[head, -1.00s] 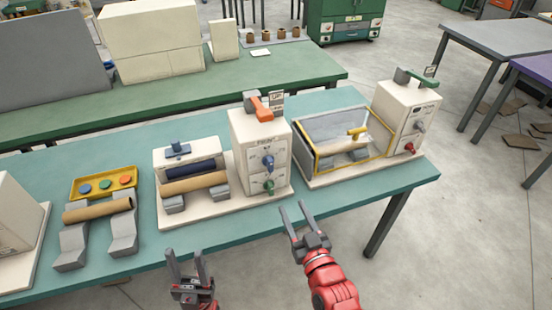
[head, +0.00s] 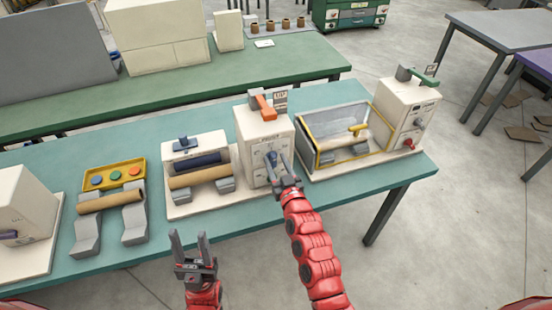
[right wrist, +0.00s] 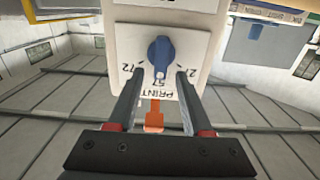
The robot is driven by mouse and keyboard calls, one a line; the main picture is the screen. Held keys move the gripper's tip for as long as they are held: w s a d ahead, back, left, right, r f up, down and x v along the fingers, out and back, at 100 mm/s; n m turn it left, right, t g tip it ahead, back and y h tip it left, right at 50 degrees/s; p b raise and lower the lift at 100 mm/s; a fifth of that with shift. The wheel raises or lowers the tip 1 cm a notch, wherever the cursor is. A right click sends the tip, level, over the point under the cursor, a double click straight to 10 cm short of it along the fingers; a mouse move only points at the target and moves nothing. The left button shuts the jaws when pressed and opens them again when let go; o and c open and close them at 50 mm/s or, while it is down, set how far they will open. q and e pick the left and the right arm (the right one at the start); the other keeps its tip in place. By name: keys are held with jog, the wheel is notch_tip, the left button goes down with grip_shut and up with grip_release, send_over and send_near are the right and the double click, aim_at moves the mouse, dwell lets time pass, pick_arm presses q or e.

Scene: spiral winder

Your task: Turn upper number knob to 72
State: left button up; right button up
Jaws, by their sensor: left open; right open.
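The upper number knob (head: 271,158) is blue, on the front of the cream machine with an orange lever. In the right wrist view the knob (right wrist: 160,52) sits on a white panel with number marks around it; 72 is at its left, and the panel appears upside down. My right gripper (head: 278,164) is open at the machine's front. In the wrist view its fingertips (right wrist: 160,73) lie on either side of the knob; I cannot tell whether they touch it. The lower green knob is hidden behind this gripper. My left gripper (head: 188,240) is open and empty before the table's front edge.
The orange lever (head: 265,108) is on the machine's top. A roller unit (head: 195,145) stands to the left, and a yellow-framed guard (head: 316,150) with another cream machine (head: 405,105) to the right. The yellow button tray (head: 115,163) is further left.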

jog(key=shift+w, duration=0.2)
grip_shut()
dwell(0.4)
jog(key=m+b, duration=0.1)
jog(key=b, duration=0.1)
jog(key=m+b, duration=0.2)
jog(key=d+m+b, duration=0.1)
jog(key=m+b, duration=0.1)
jog(key=shift+w+f, duration=0.15)
jog(key=shift+f, duration=0.1)
jog(key=m+b, duration=0.1)
jog(key=m, duration=0.1)
jog(key=m+b, duration=0.1)
jog(key=shift+w+d+f+m+b, duration=0.1)
jog(key=shift+d+m+b, duration=0.15)
jog(key=shift+m+b, duration=0.15)
jog(key=shift+d+f+m+b, duration=0.15)
jog(key=shift+m+b, duration=0.4)
jog(key=shift+m, duration=0.95)
